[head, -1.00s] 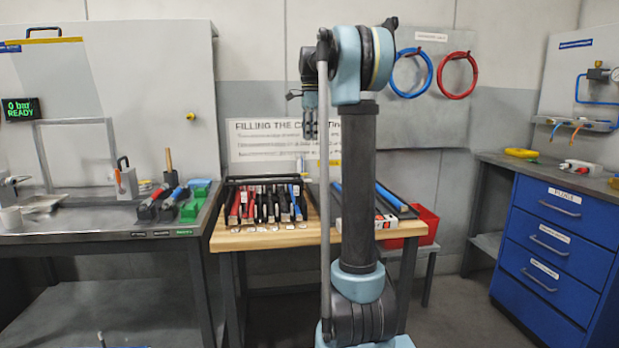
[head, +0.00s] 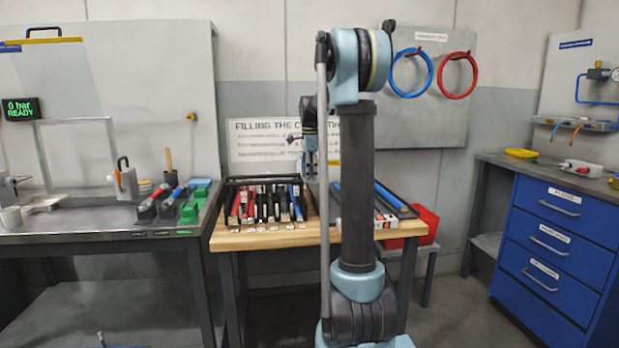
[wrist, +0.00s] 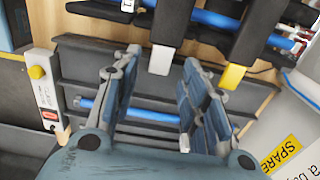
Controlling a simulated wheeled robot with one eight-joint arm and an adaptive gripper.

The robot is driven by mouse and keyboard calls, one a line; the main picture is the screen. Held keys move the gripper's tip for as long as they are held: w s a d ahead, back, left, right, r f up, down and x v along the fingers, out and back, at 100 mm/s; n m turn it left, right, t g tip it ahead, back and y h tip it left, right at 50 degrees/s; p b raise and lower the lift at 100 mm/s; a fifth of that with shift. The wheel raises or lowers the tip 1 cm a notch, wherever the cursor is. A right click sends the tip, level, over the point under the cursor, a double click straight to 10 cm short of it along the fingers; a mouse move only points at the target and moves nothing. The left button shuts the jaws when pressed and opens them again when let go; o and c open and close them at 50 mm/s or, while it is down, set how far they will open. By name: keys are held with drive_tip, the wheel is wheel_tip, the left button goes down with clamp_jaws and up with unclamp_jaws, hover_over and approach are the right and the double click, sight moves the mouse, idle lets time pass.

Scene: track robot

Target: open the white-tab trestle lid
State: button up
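In the wrist view, a dark bar-shaped lid with a white tab (wrist: 161,60) lies just beyond my fingertips. A similar dark bar with a yellow tab (wrist: 232,76) is to its right. My gripper (wrist: 162,64) is open, its two fingers well apart with nothing held between them. The white tab appears in line with the gap between the fingertips; I cannot tell whether they touch it. In the head view, my gripper (head: 310,176) points down over the wooden bench (head: 285,238), and the lid cannot be made out there.
A dark trough with a blue rod (wrist: 140,112) shows between and behind the fingers. A white box with a yellow button (wrist: 42,88) is at the left. A yellow SPARE label (wrist: 282,153) is at lower right. Red and black tools (head: 262,203) stand on the bench.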

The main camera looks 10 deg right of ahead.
drive_tip(key=shift+f, duration=0.4)
clamp_jaws()
